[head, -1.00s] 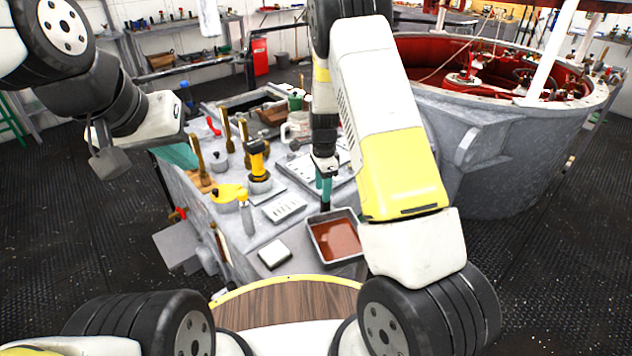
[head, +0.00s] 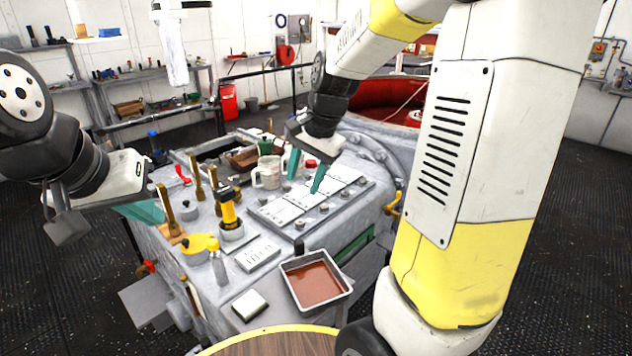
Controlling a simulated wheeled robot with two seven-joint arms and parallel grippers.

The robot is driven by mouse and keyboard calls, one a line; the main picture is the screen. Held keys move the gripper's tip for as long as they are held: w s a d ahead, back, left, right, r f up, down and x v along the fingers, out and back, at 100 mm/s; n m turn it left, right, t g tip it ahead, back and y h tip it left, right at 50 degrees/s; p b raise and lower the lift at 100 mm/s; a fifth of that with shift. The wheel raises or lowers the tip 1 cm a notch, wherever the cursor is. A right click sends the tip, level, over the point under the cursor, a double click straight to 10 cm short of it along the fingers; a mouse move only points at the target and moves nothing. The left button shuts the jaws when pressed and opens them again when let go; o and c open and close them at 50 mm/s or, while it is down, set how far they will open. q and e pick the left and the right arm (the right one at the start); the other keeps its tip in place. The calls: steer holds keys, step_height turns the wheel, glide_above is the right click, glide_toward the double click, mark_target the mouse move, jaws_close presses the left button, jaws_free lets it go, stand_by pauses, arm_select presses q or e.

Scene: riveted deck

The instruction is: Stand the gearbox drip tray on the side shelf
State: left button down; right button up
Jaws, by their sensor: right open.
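The drip tray (head: 347,291) is a grey square pan holding red-brown liquid. It lies level at the near right end of the grey workbench (head: 232,283), with a short dark upright piece at its far edge. A low grey shelf (head: 146,300) juts from the bench's left side and looks empty.
A white-and-grey block (head: 250,304) lies left of the tray. A yellow-and-black tool (head: 229,210), a yellow can (head: 198,246) and a clear mug (head: 267,172) crowd the bench. A panel with white plates (head: 290,212) lies behind the tray. A round wooden top (head: 280,344) is nearest me.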

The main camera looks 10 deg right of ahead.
steer(key=s+r+n+t, duration=0.1)
steer(key=s+r+n, duration=0.2)
steer(key=s, duration=0.5)
steer(key=s+d+r+n+t, duration=0.1)
steer(key=s+r+n, duration=0.3)
steer(key=s, duration=0.5)
steer(key=shift+s+r+n+t, duration=0.15)
steer(key=shift+s+n+t, duration=0.05)
steer(key=shift+n+t, duration=0.7)
